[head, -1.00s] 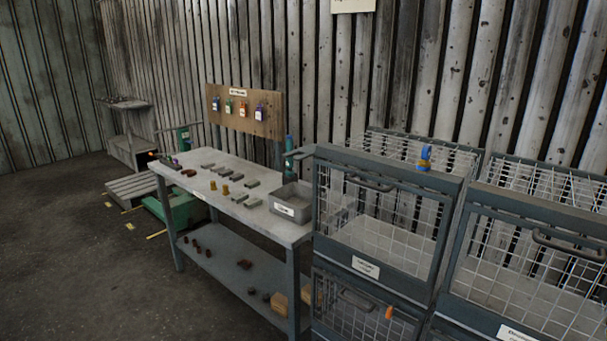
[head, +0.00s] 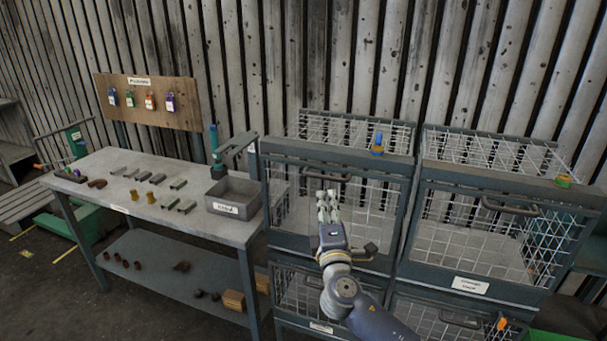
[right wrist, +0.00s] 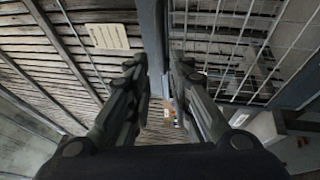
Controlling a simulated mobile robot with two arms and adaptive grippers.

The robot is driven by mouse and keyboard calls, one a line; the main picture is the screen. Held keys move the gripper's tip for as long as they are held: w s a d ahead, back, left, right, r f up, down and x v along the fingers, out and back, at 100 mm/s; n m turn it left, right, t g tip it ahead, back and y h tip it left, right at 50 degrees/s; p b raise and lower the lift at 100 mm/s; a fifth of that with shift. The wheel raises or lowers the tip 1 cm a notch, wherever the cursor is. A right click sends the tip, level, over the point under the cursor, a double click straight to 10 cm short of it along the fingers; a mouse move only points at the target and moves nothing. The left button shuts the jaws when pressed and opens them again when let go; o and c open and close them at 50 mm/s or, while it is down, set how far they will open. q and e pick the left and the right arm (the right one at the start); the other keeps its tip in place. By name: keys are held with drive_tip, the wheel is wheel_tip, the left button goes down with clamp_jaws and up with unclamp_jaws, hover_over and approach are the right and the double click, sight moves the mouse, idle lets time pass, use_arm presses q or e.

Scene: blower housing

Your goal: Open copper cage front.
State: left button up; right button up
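Two upper wire cages with grey frames stand side by side in the head view, the left cage (head: 399,205) and the right cage (head: 451,240). Each front has a dark bar handle, the left handle (head: 341,177) and the right handle (head: 510,207). Both fronts look shut. The labels are too small to read, so I cannot tell which cage is copper. My right gripper (head: 328,199) is in front of the left cage, just below its handle in the picture. In the right wrist view its fingers (right wrist: 160,65) are apart, with nothing held between them. My left gripper is not in view.
A workbench (head: 110,168) with metal pieces and a grey bin (head: 233,194) stands left of the cages. More cages are below. Open floor lies at front left.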

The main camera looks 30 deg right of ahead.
sight(325, 176)
drive_tip(key=x, duration=0.2)
drive_tip(key=p+x, duration=0.1)
drive_tip(key=x, duration=0.1)
drive_tip(key=shift+s+d+r, duration=0.1)
drive_tip(key=shift+s+d, duration=0.15)
drive_tip(key=shift+d, duration=0.05)
drive_tip(key=p+x, duration=0.2)
drive_tip(key=x, duration=0.2)
drive_tip(key=shift+w, duration=0.5)
drive_tip(key=shift+x, duration=0.8)
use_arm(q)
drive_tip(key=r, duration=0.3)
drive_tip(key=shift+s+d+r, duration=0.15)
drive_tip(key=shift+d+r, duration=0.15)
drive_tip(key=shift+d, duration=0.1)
use_arm(e)
drive_tip(key=shift+f, duration=0.2)
drive_tip(key=shift+c, duration=0.6)
clamp_jaws()
